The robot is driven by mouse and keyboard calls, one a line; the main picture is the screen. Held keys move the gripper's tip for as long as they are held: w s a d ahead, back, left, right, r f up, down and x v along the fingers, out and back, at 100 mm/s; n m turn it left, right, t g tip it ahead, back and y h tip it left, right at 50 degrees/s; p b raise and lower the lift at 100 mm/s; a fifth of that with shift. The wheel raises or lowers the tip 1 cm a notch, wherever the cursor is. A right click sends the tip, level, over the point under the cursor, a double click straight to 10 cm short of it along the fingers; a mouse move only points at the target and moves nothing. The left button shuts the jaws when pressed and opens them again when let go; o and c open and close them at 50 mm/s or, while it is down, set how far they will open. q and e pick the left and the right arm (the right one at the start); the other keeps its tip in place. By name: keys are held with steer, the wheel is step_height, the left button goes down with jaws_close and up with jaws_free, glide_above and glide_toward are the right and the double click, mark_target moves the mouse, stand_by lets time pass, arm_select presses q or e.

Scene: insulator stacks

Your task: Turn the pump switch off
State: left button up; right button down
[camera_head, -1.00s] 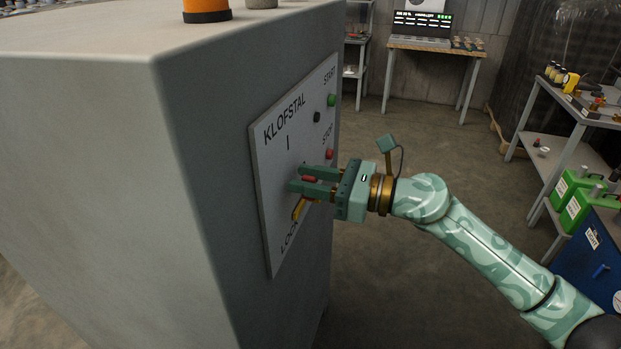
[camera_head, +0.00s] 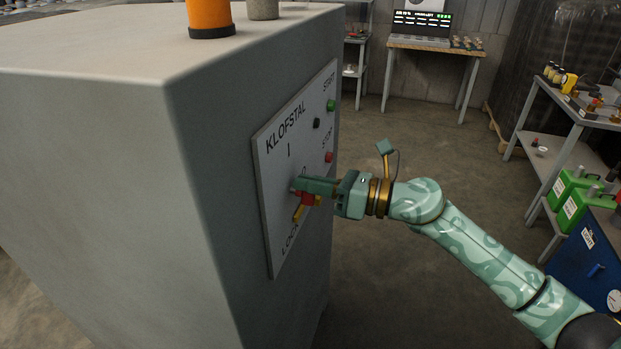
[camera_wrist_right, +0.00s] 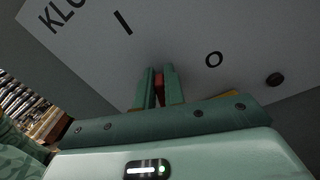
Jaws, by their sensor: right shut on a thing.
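The switch panel (camera_head: 270,190) is a pale plate on the side of a grey cabinet, lettered KLOFSTAL, I, O, LOCK, START and STOP. Its red switch handle (camera_head: 307,199) is partly hidden by my right gripper (camera_head: 299,188). In the right wrist view, the two green fingers (camera_wrist_right: 160,86) are shut on the red handle (camera_wrist_right: 160,93), close to the panel. The I mark is left of the fingers there and the O mark right. Yellow parts (camera_head: 298,211) show beside the handle. My left gripper is not in view.
A green button (camera_head: 331,105), a black knob (camera_head: 316,123) and a red button (camera_head: 328,157) are on the panel. An orange beacon (camera_head: 209,18) stands on the cabinet (camera_head: 110,50). Floor right of the cabinet is open; a grey cart (camera_head: 545,150) stands farther right.

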steer(key=m, duration=0.1)
steer(key=m+p, duration=0.2)
steer(key=shift+w+d+r+m, duration=0.1)
steer(key=shift+w+m, duration=0.15)
steer(key=shift+m, duration=0.15)
steer(key=shift+w+d+f+m+p, duration=0.15)
steer(key=shift+f+m+p, duration=0.15)
steer(key=shift+m+p, duration=1.05)
steer(key=shift+w+a+f+m+p, duration=0.1)
steer(key=shift+f+m+p, duration=0.35)
steer(key=shift+m, duration=1.75)
steer(key=shift+w+d+f+m+p, duration=0.15)
steer(key=shift+m+p, duration=0.9)
steer(key=shift+m, duration=0.7)
steer(key=shift+f, duration=0.1)
steer(key=c, duration=1.5)
jaws_free()
